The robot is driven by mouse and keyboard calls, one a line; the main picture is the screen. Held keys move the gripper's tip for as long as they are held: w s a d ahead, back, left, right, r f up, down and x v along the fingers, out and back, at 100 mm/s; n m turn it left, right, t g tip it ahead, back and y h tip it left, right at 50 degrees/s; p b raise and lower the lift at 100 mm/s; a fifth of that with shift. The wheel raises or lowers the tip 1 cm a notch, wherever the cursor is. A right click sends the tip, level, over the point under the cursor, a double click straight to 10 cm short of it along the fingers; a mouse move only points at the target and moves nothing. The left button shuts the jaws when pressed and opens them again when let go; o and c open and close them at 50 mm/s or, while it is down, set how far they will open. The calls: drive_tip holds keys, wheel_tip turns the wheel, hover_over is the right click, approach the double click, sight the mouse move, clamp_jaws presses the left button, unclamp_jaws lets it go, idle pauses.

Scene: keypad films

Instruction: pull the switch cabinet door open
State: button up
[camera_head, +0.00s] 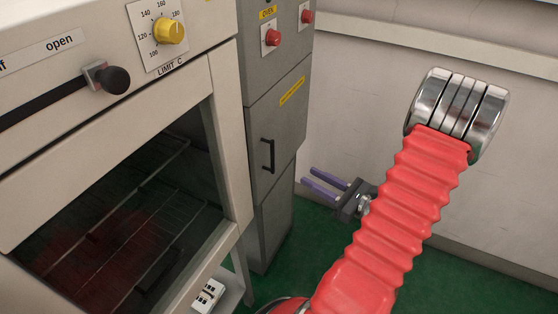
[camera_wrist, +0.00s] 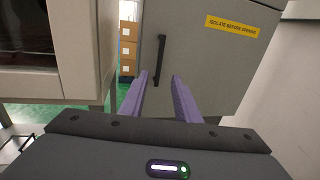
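The grey switch cabinet (camera_head: 278,120) stands right of the oven in the head view. Its door carries a black vertical bar handle (camera_head: 268,155) and a yellow label, and it looks shut. My gripper (camera_head: 306,177) has two purple fingers, held apart and pointing left toward the cabinet. It is to the right of the handle and a little lower in the head view. In the wrist view the handle (camera_wrist: 160,60) stands upright beyond the fingers (camera_wrist: 160,84), roughly in line with the gap between them. The fingers are open and empty, and no contact with the handle shows.
A cream oven (camera_head: 230,130) with a dark window and a yellow dial (camera_head: 170,31) is close on the left. Red knobs (camera_head: 273,37) are on the cabinet's upper panel. Stacked brown boxes (camera_wrist: 128,48) show in the wrist view. A pale wall is behind; green floor is clear on the right.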

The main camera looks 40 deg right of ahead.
drive_tip(key=w+a, duration=0.2)
drive_tip(key=w, duration=1.1)
clamp_jaws()
idle(0.5)
drive_tip(key=shift+a, duration=0.1)
